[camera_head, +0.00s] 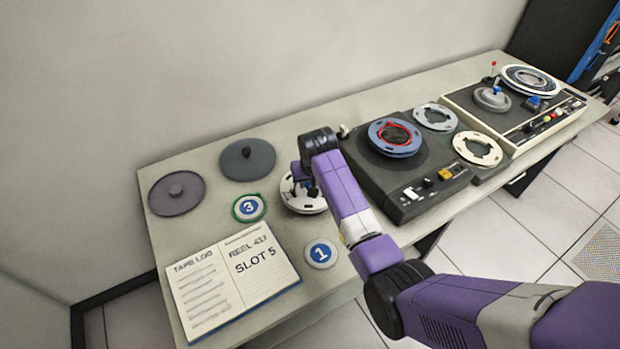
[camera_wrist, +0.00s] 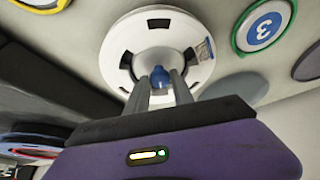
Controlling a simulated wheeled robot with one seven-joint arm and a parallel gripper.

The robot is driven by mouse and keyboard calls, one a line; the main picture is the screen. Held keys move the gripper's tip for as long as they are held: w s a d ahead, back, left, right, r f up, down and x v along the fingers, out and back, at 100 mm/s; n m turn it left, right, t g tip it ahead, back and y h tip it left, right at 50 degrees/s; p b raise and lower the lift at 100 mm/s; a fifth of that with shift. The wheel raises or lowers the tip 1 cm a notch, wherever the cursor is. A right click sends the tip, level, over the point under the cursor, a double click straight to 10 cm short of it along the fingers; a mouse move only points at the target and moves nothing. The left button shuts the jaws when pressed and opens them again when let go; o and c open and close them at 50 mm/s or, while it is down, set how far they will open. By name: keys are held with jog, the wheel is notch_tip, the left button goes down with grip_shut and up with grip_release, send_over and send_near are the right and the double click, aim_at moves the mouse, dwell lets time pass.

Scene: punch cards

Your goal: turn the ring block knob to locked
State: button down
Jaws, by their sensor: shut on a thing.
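The ring block appears as a white round disc with dark slots (camera_wrist: 118,45), with a small printed label on its right side in the wrist view. In the head view the white disc (camera_head: 291,195) lies on the table, partly covered by my arm. A blue knob (camera_wrist: 160,75) stands at its centre. My gripper (camera_wrist: 161,84) is shut on the blue knob, one grey finger on each side. In the head view my gripper (camera_head: 308,186) is over the disc and mostly hides the knob. I cannot read a lock marking in either view.
Close by are a green-rimmed "3" disc (camera_head: 249,207), a white "1" disc (camera_head: 320,253), two grey lids (camera_head: 247,160) (camera_head: 177,193) and an open logbook (camera_head: 232,279). A tape deck (camera_head: 371,178) stands to the right, with another machine (camera_head: 467,100) beyond it.

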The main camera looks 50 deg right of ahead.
jog(key=shift+r+m, duration=0.1)
jog(key=shift+m, duration=0.5)
jog(key=c, duration=1.1)
grip_release()
jog(key=shift+a+g, duration=0.1)
jog(key=shift+g, duration=0.2)
jog(key=v, duration=0.7)
jog(key=shift+a+r+b, duration=0.15)
jog(key=shift+r+b, duration=0.1)
jog(key=shift+b, duration=0.05)
jog(key=shift+s, duration=0.1)
